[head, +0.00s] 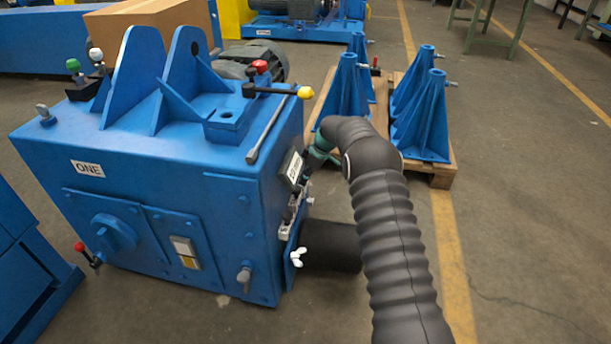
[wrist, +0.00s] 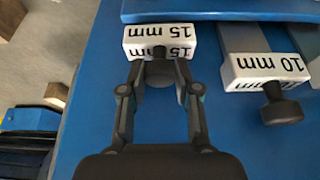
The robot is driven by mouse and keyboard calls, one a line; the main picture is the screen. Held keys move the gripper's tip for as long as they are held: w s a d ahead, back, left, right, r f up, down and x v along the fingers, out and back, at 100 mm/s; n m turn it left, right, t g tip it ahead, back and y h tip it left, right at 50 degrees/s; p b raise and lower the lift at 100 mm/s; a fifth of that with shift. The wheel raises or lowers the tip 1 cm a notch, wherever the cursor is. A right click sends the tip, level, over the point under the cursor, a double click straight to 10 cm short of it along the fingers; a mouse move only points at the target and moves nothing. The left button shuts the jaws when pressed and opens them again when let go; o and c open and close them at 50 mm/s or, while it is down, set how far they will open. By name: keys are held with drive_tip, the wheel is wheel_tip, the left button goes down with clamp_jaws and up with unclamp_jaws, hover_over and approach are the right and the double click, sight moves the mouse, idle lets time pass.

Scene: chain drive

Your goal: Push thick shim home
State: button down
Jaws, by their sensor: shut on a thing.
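The thick shim, a white-faced block marked 15 mm (wrist: 160,32), sits at the edge of a blue plate in the wrist view. Its front face lies close to that edge. My gripper (wrist: 162,76) is shut on the dark knob at the front of this block, one finger on each side. A second shim marked 10 mm (wrist: 266,66) stands out farther from the edge on the right, with its own dark knob free. In the head view my gripper end is at the right side of the blue machine (head: 150,170); the fingertips are not clear there.
Part of another white-faced block shows at the right edge of the wrist view. In the head view, a lever with a yellow knob (head: 305,92) sticks out above my arm. Blue brackets (head: 425,120) stand on a wooden pallet behind. Open floor lies to the right.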

drive_tip(key=shift+f, duration=0.25)
drive_tip(key=c, duration=0.8)
unclamp_jaws()
drive_tip(key=v, duration=1.2)
drive_tip(key=shift+a, duration=0.1)
